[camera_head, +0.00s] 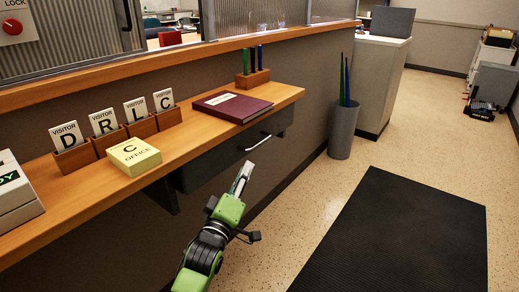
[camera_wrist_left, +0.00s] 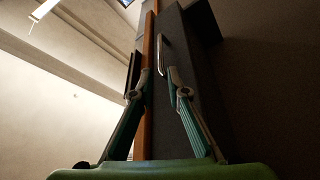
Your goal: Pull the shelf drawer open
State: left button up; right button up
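The shelf drawer (camera_head: 222,158) is a dark grey box under the wooden shelf (camera_head: 196,122), and its front looks flush below the shelf edge. Its pale bar handle (camera_head: 258,142) is on the front. My left gripper (camera_head: 244,172), on a green and black arm, is just below and in front of the handle, apart from it. In the left wrist view my gripper (camera_wrist_left: 153,76) has its fingers spread with a gap between them. The handle (camera_wrist_left: 161,54) shows ahead, in line with that gap, on the drawer front (camera_wrist_left: 183,45). My right gripper is not in view.
On the shelf are a maroon book (camera_head: 232,106), a yellow office box (camera_head: 134,156), visitor card holders (camera_head: 112,138) and a pen block (camera_head: 253,78). A grey bin (camera_head: 342,132) stands on the floor by the wall. A black mat (camera_head: 397,235) lies at right.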

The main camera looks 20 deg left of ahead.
aim_at(260, 143)
pick_arm(q)
jog(key=b+x, duration=0.1)
jog(key=x, duration=1)
jog(key=shift+w+b, duration=0.3)
jog(key=shift+b, duration=0.05)
jog(key=shift+w+r, duration=0.15)
jog(key=shift+w, duration=0.5)
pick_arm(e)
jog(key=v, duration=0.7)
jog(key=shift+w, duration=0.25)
pick_arm(q)
jog(key=shift+c, duration=0.3)
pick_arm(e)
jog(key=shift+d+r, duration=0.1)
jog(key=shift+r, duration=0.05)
pick_arm(q)
jog(key=shift+d, duration=0.1)
grip_shut()
